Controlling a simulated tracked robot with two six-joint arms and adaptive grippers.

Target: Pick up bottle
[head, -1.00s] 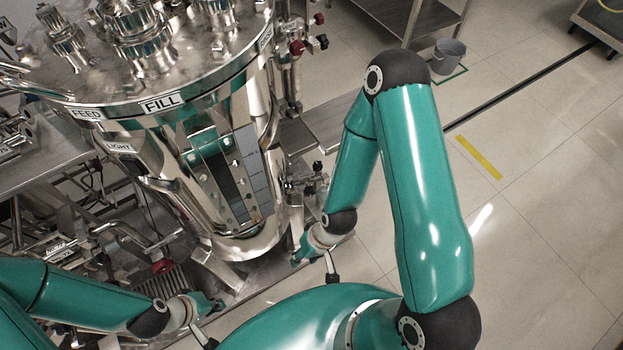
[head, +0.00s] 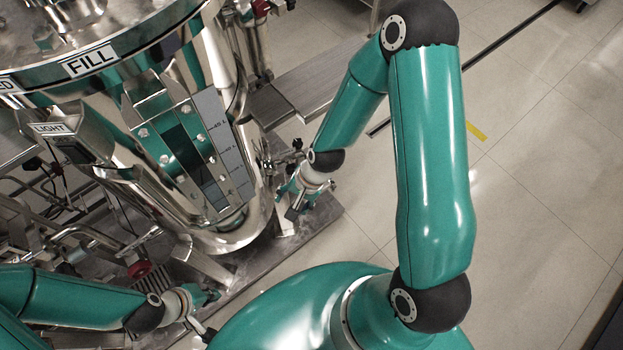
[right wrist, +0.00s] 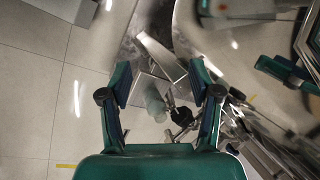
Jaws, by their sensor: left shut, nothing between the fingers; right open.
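In the right wrist view, a pale, translucent, rounded object (right wrist: 155,103) shows between my open right gripper's fingers (right wrist: 160,78). It may be the bottle, but it is blurred and I cannot be sure. I cannot tell whether the fingers touch it. In the head view my right gripper (head: 288,197) is beside the lower side of the steel vessel, and no bottle can be made out there. My left gripper (head: 208,297) is shut and empty at the lower left, in front of the vessel's base.
The steel vessel (head: 240,205) with FILL and LIGHT labels stands on a metal skid (head: 318,222). Pipes and a red valve knob (head: 140,268) lie near my left arm. A steel bench (head: 310,85) is behind. The tiled floor (head: 540,170) at right is clear.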

